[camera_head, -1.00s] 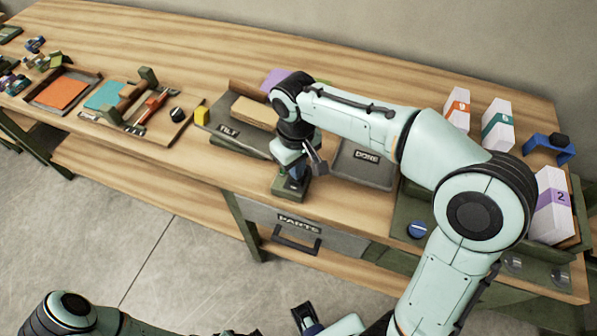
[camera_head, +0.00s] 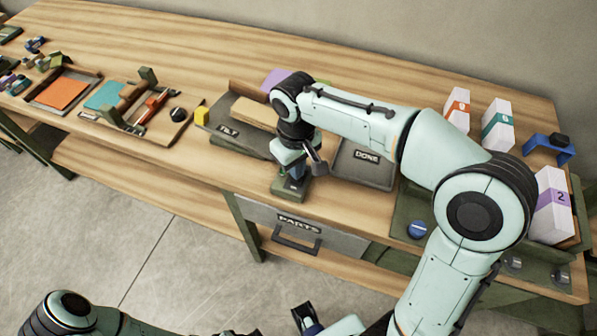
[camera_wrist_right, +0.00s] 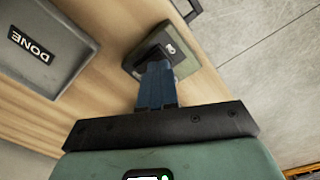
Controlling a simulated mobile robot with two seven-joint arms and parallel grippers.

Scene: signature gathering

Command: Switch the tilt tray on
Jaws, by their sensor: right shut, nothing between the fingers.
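The tilt tray (camera_head: 250,137), a dark grey tray with a TILT label (camera_head: 228,130), stands on the bench left of my right wrist. A small green switch box (camera_head: 291,189) sits near the bench's front edge, right of the tray; it also shows in the right wrist view (camera_wrist_right: 185,60). My right gripper (camera_wrist_right: 155,68) has its blue fingers together at the dark rocker on the box, which they partly hide. Whether they touch it is unclear. My left gripper (camera_head: 309,320) shows only partly at the bottom edge; its fingers are unclear.
A grey DONE tray (camera_head: 362,166) lies right of the switch box. Below is a PARTS drawer (camera_head: 300,240). White numbered boxes (camera_head: 498,126) stand at the right. A clipboard-like board with a red pen (camera_head: 152,105) lies left.

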